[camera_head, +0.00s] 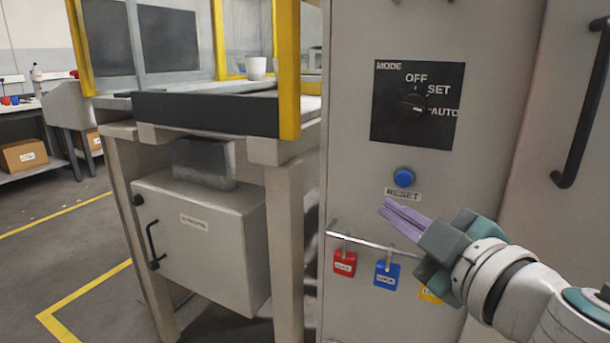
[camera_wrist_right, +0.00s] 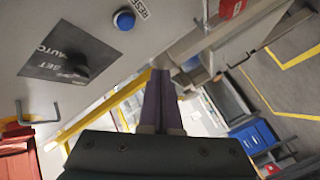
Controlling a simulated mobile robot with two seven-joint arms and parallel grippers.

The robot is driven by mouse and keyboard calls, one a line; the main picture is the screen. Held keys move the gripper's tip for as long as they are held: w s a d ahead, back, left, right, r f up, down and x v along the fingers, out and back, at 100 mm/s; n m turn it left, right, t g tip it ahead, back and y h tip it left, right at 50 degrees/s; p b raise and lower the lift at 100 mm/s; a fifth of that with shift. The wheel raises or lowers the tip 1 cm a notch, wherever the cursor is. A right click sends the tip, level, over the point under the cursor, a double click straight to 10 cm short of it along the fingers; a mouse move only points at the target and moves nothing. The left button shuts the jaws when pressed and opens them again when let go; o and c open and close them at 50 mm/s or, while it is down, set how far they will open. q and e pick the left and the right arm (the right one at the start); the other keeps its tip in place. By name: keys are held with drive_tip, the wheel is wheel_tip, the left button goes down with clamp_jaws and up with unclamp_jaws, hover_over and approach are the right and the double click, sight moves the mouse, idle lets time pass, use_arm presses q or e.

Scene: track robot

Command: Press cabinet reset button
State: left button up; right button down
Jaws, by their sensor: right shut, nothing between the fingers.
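The blue reset button (camera_head: 404,177) is on the grey cabinet (camera_head: 350,120), above a RESET label (camera_head: 403,195) and below the black mode panel (camera_head: 390,130). The button also shows in the right wrist view (camera_wrist_right: 124,20), at the top and to the left of my fingers. My right gripper (camera_head: 384,208) has purple fingers that are shut and empty. In the head view its tips are just below and left of the RESET label, apart from the button. The wrist view shows the fingers (camera_wrist_right: 160,75) pressed together. My left gripper is in neither view.
The mode knob (camera_head: 413,104) is above the button. A rail (camera_head: 365,242) below carries a red padlock (camera_head: 344,262), a blue padlock (camera_head: 387,274) and a yellow padlock (camera_head: 430,295) partly hidden by my right gripper. A black handle (camera_head: 583,115) stands out at the right.

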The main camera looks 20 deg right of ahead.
sight(404, 179)
drive_tip(key=w+d, duration=0.4)
drive_tip(key=d, duration=0.1)
drive_tip(key=shift+w+d+b, duration=0.2)
drive_tip(key=shift+w+b, duration=0.1)
drive_tip(key=shift+b, duration=0.05)
idle(0.9)
idle(0.8)
drive_tip(key=shift+w+d, duration=0.25)
drive_tip(key=shift+d, duration=0.1)
idle(0.6)
